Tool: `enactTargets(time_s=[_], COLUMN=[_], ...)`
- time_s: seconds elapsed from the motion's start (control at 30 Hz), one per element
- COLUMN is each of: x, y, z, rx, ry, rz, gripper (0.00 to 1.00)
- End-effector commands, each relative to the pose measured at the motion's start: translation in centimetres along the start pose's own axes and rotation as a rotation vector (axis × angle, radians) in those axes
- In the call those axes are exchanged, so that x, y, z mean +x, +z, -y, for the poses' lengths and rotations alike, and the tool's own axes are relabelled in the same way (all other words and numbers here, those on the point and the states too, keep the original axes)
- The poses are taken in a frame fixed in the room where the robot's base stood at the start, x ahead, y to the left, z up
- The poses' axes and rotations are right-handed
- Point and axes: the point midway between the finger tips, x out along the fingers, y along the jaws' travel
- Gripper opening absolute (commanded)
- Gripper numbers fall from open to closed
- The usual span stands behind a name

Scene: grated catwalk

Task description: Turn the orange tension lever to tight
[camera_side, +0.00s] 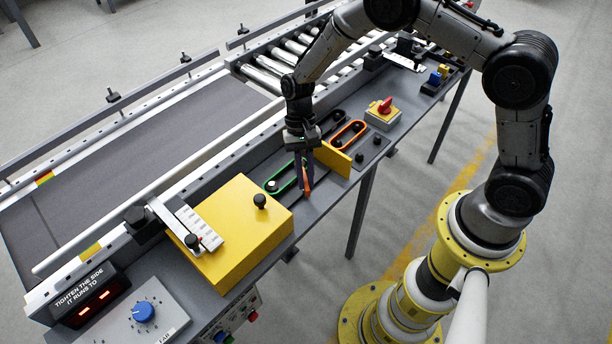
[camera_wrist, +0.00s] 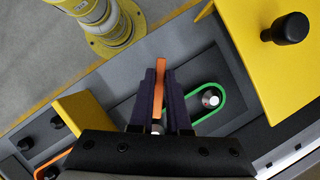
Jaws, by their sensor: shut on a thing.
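The orange tension lever (camera_wrist: 159,84) stands between the two dark fingers of my gripper (camera_wrist: 160,78) in the wrist view, and the fingers are shut on it. In the side view my gripper (camera_side: 303,178) reaches down to the panel beside the belt, and a small part of the orange lever (camera_side: 308,188) shows at the fingertips. A green-outlined slot (camera_side: 274,186) lies just left of the lever; it also shows in the wrist view (camera_wrist: 221,97). An orange-outlined slot (camera_side: 350,131) lies farther up the panel. The lever's base is hidden by the fingers.
An upright yellow plate (camera_side: 333,160) stands close right of my gripper. A large yellow box (camera_side: 235,230) with black knobs is at the left. A red switch (camera_side: 384,107) is farther along. A sign (camera_side: 84,290) reads "TIGHTEN THE SIDE IT RUNS TO", with red lights below.

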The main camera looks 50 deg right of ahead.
Motion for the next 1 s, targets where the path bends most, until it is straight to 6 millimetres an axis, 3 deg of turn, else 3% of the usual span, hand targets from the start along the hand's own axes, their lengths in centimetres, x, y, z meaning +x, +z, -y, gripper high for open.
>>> enactTargets(time_s=[0.5,1.0], x=[-0.09,-0.10], y=[0.08,0.11], z=[0.23,0.29], rx=[-0.419,-0.597], ry=[0.174,0.247], rz=[0.000,-0.001], gripper=[0.00,0.00])
